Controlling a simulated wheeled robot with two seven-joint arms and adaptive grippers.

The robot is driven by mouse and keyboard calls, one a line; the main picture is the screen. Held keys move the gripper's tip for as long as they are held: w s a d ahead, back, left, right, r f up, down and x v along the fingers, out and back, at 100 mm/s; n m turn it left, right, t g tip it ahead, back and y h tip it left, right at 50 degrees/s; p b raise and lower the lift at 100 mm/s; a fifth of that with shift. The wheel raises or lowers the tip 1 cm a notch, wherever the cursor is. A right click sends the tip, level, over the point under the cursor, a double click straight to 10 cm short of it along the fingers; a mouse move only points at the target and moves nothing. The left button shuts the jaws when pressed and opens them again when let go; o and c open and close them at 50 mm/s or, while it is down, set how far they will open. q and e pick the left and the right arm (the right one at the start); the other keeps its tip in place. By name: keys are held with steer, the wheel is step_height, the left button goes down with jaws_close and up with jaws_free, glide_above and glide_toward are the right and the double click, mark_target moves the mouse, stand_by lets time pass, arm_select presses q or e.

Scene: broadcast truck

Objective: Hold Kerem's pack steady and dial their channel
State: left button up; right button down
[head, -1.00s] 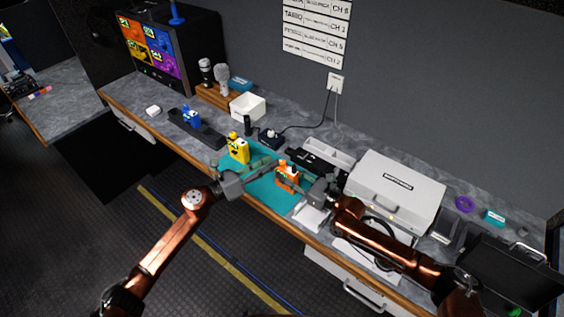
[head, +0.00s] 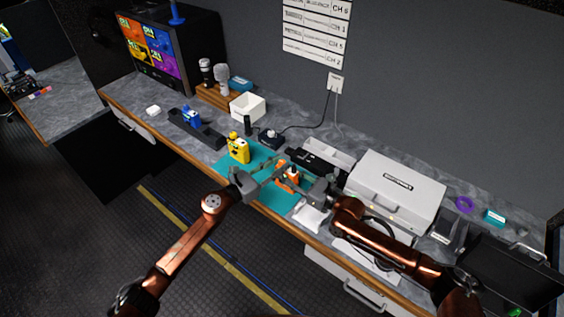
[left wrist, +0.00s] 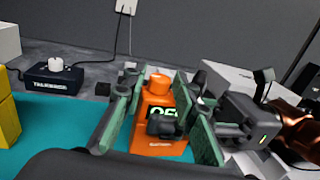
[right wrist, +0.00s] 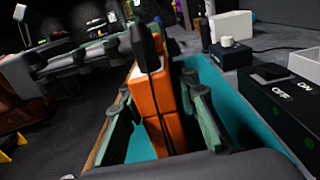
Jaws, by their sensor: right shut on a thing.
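An orange pack (head: 287,178) stands on the teal mat (head: 262,160). In the left wrist view the orange pack (left wrist: 152,147) has an orange knob (left wrist: 158,84) on top and a partly covered display with green characters. A black stub sticks out in front of the display. My right gripper (head: 305,186) is shut on the pack from the right; its fingers flank the orange body (right wrist: 157,98) in the right wrist view. My left gripper (head: 266,177) is open beside the pack; its green fingers (left wrist: 165,120) show on either side of it. I cannot tell whether they touch it.
A yellow pack (head: 238,149) stands left on the mat, and a blue pack (head: 191,117) sits in a black tray. A dark box with a white knob (head: 270,137) is behind. A silver case (head: 395,190) stands right. A wall list (head: 317,30) shows channel numbers; its names are hard to read.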

arm_select(q)
steer(key=shift+x, duration=1.05)
steer(key=shift+c, duration=0.6)
jaws_close()
